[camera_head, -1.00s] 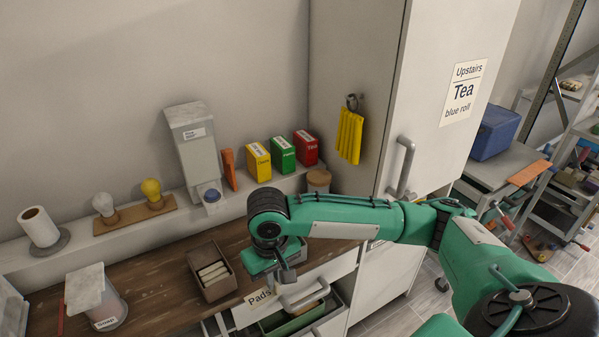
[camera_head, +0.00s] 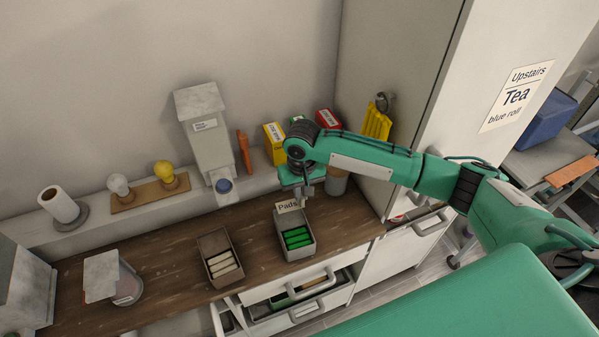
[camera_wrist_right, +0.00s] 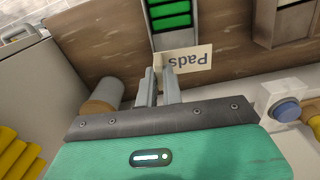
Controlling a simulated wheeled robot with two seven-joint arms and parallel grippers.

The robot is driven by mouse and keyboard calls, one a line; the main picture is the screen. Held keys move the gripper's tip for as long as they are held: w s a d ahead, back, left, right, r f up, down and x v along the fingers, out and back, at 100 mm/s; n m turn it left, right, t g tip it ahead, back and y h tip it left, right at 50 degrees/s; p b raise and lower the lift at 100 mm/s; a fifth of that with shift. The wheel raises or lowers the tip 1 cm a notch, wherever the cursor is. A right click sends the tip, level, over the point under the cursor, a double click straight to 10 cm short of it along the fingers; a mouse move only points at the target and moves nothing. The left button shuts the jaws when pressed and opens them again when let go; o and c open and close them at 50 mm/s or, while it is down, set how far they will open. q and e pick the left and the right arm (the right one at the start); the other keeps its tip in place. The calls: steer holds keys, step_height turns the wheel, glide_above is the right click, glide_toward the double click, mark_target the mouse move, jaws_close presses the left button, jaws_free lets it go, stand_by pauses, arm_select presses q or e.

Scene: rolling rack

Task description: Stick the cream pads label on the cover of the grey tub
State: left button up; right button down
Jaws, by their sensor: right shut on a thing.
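My right gripper (camera_head: 303,190) is shut on a cream label (camera_head: 289,205) reading "Pads", which shows upside down in the wrist view (camera_wrist_right: 184,63). It holds the label above the rear end of a grey open tray (camera_head: 296,252) with green pads in it; I cannot tell whether they touch. A brown-grey open tray (camera_head: 213,245) with cream pads stands left of it. Further left is a tub (camera_head: 128,287) with a grey square cover (camera_head: 101,276) and a small label low on its side. Which one is the task's grey tub is unclear. My left gripper is out of view.
Open drawers (camera_head: 300,308) jut out below the wooden counter (camera_head: 170,260). A tall cabinet (camera_head: 400,60) stands right.

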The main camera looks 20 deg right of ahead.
steer(key=shift+w+d+p, duration=0.2)
steer(key=shift+w+p, duration=0.3)
steer(key=shift+w, duration=0.4)
steer(key=shift+f, duration=0.7)
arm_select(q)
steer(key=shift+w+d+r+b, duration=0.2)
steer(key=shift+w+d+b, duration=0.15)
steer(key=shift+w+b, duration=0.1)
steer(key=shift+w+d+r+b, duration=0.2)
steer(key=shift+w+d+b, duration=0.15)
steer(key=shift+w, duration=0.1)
arm_select(e)
steer(key=shift+f, duration=3.55)
steer(key=shift+f, duration=0.15)
steer(key=c, duration=1.5)
jaws_free()
